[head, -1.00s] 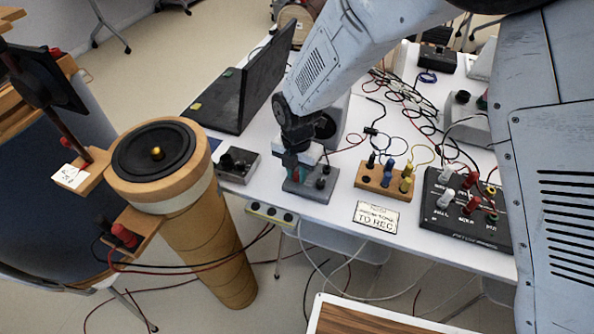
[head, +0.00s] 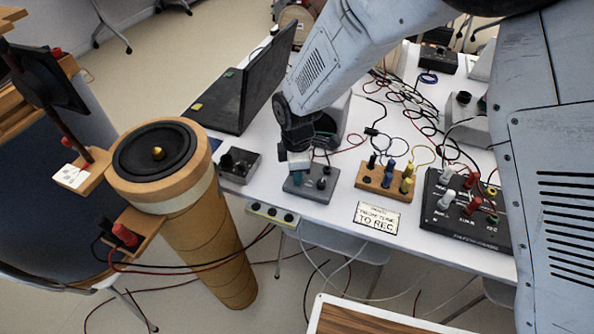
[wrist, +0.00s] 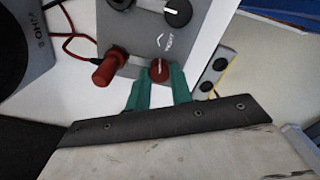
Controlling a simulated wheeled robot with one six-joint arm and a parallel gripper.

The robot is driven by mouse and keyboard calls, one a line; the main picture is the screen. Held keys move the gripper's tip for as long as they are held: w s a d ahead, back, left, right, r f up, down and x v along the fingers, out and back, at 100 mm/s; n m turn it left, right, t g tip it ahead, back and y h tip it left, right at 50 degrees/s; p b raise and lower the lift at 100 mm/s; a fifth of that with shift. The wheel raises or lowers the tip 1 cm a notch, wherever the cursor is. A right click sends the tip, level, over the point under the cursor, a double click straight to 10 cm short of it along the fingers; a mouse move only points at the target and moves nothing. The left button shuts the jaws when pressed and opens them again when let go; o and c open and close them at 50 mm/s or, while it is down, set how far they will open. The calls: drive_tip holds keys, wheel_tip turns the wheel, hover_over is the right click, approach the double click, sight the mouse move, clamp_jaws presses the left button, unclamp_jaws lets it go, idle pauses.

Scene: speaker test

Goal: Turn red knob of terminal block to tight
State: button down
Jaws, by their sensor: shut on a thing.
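The grey terminal block (head: 308,188) stands at the front edge of the white table. In the wrist view its panel (wrist: 139,49) carries a red knob (wrist: 159,70) with a pale pointer line, and a printed arrow with a word that looks like TIGHT beside it. My gripper (wrist: 160,78) has its green fingers on either side of the red knob and is shut on it. In the head view my gripper (head: 298,179) is low over the block's left part and hides the red knob. A red post (wrist: 108,69) and a black knob (wrist: 177,13) also show on the panel.
A grey box (head: 239,165) stands left of the block, and a wooden block with several posts (head: 384,180) stands right. A sign card (head: 378,217) and a strip with round sockets (head: 272,214) are near the table edge. Loose cables lie behind.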

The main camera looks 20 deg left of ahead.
drive_tip(key=m, duration=0.4)
drive_tip(key=shift+m, duration=0.3)
drive_tip(key=m, duration=0.5)
drive_tip(key=shift+w+m, duration=0.1)
drive_tip(key=shift+m, duration=0.2)
drive_tip(key=m, duration=0.5)
drive_tip(key=shift+w, duration=0.1)
drive_tip(key=m, duration=0.5)
drive_tip(key=shift+d, duration=0.1)
drive_tip(key=m, duration=0.9)
drive_tip(key=shift+d, duration=0.1)
drive_tip(key=m, duration=0.9)
drive_tip(key=shift+m, duration=0.3)
